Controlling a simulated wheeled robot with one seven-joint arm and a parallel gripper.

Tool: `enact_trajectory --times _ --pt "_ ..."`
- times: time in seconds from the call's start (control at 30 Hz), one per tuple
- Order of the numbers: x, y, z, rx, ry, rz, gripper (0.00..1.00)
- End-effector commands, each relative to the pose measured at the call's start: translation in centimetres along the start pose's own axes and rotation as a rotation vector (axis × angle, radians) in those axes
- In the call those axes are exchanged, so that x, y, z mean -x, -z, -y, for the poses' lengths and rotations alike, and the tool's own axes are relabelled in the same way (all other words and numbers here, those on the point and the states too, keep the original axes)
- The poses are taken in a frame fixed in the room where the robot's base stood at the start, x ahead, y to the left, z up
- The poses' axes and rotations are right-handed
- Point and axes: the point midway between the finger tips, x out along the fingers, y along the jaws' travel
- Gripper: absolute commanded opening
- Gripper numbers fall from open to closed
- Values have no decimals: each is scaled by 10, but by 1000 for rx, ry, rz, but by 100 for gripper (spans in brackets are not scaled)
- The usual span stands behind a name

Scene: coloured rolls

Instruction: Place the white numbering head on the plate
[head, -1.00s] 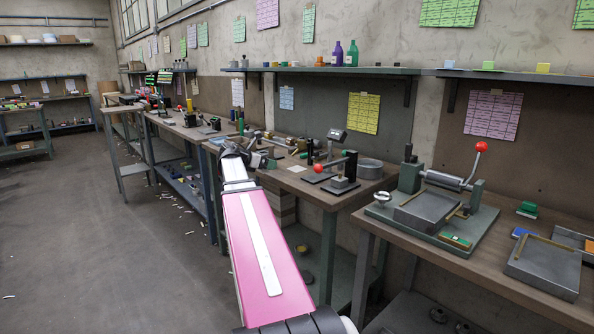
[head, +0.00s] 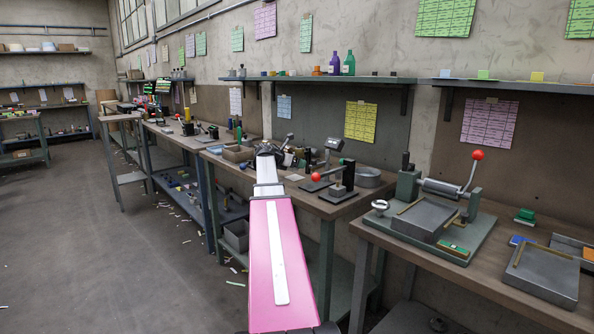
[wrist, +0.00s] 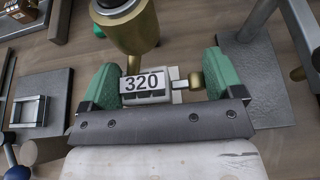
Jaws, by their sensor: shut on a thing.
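My gripper (wrist: 162,88) has green fingers and is shut on the white numbering head (wrist: 146,86), which reads "320" and has a small brass end on its right. In the head view my gripper (head: 265,152) is small, at the far end of my pink arm, over the middle bench; the head cannot be made out there. A dark grey plate (wrist: 57,86) with a small metal frame on it lies left of my gripper in the wrist view. Another grey plate (wrist: 257,75) lies to the right. I cannot tell which plate is meant.
A brass cylinder (wrist: 135,33) with a pale end stands close above the held head in the wrist view. A red-knobbed press (head: 330,182) is on the middle bench (head: 318,207).

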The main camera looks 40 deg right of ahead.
Motion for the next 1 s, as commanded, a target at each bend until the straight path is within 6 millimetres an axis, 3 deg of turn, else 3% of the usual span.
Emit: enact_trajectory --times 0.17,0.4,0.77,0.8,0.83,1.0 --pt "-16 -7 -1 -1 1 0 60" --pt "-26 26 0 1 0 0 60" --pt "-27 29 0 0 0 0 60" --pt "-27 30 0 0 0 0 93" --pt "-27 29 0 0 0 0 100" --pt "-27 29 0 0 0 0 100"
